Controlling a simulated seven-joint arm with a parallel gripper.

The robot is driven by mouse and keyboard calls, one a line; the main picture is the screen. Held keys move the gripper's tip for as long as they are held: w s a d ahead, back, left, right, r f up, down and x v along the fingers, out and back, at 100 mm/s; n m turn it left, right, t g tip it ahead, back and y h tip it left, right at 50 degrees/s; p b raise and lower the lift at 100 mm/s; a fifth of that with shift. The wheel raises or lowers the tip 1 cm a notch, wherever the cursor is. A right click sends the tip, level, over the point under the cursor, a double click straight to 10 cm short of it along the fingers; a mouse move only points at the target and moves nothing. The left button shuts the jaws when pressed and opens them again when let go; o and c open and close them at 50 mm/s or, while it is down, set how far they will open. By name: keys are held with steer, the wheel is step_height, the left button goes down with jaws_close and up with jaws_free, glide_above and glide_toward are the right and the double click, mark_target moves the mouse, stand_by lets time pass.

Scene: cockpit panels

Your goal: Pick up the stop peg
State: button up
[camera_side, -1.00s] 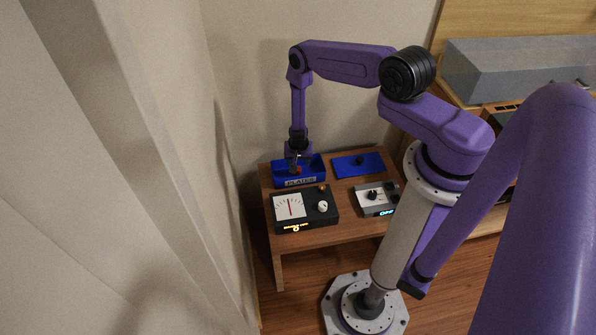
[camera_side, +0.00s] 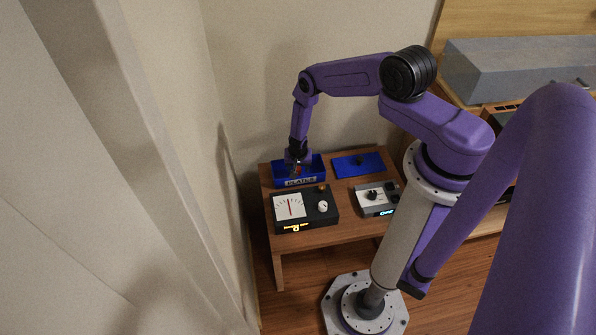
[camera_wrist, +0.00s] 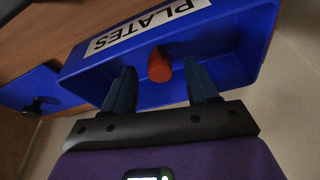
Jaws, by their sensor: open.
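An orange-red peg (camera_wrist: 160,64), which I take as the stop peg, is in the open blue box (camera_wrist: 250,45) labelled PLATES. The box also shows in the side view (camera_side: 318,172), at the back left of the small wooden table. My gripper (camera_wrist: 159,70) is open and empty, its dark blue fingers reaching into the box from above. In the wrist view the peg appears between the two fingertips, with a gap on each side. In the side view my gripper (camera_side: 296,168) is over the box and largely hides the peg.
A blue lid (camera_side: 358,165) with a black knob lies to the right of the box. In front stand a black meter box (camera_side: 318,207) with a white dial and a grey device (camera_side: 375,200) with a knob and lit display. The wall is close at left.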

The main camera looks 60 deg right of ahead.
jaws_close()
steer(key=shift+r, duration=0.15)
stand_by(0.4)
